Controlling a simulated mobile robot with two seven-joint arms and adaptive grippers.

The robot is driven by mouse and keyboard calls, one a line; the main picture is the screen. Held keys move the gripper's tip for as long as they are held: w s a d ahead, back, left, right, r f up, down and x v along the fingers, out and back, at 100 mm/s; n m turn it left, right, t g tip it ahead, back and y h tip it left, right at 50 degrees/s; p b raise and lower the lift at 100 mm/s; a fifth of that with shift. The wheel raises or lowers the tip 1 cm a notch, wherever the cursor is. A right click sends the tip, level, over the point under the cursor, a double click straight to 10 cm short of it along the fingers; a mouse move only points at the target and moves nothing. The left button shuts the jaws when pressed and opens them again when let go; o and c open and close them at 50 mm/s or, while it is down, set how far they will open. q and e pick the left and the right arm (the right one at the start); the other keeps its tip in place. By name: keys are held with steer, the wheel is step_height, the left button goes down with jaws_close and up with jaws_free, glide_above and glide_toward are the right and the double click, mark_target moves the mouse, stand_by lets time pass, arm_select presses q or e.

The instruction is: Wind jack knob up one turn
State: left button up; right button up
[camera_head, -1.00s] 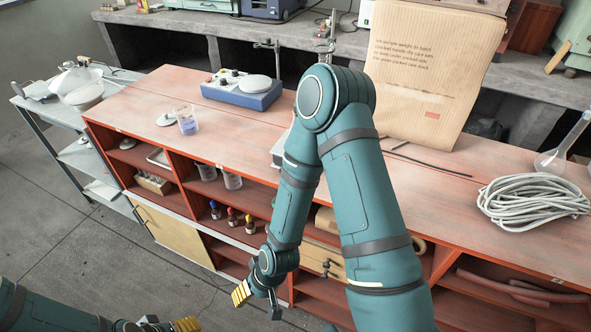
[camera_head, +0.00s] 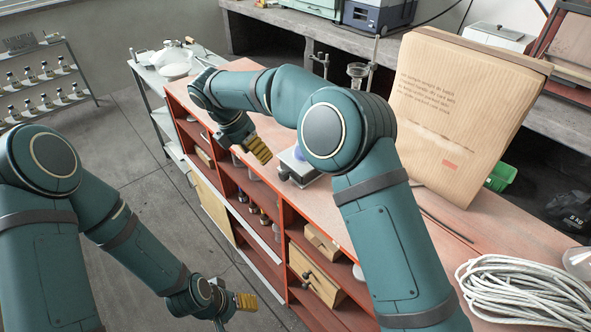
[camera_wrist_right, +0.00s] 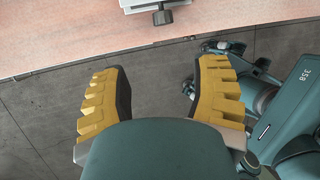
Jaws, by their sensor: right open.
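The lab jack (camera_head: 306,168) is a grey metal platform near the front edge of the red bench, partly hidden by my right arm. Its dark knob (camera_head: 284,174) faces the front edge. In the right wrist view the jack's pale edge (camera_wrist_right: 135,4) and dark knob (camera_wrist_right: 162,17) show at the top. My right gripper (camera_head: 259,149) is open and empty, left of the jack; in the wrist view its yellow fingers (camera_wrist_right: 160,80) are spread, apart from the knob. My left gripper (camera_head: 246,301) is low in front of the shelves; its opening is unclear.
A coiled rope (camera_head: 525,290) lies at right. The floor in front is clear.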

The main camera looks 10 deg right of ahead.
mark_target(280, 173)
steer(key=shift+h, duration=0.3)
steer(key=b+x, duration=0.1)
steer(key=x, duration=0.3)
steer(key=b+x, duration=0.1)
steer(key=x, duration=0.2)
steer(key=d+b+x, duration=0.1)
steer(key=x, duration=0.3)
steer(key=shift+w+d+b, duration=0.2)
steer(key=shift+d+b, duration=0.05)
steer(key=shift+b, duration=0.1)
jaws_close()
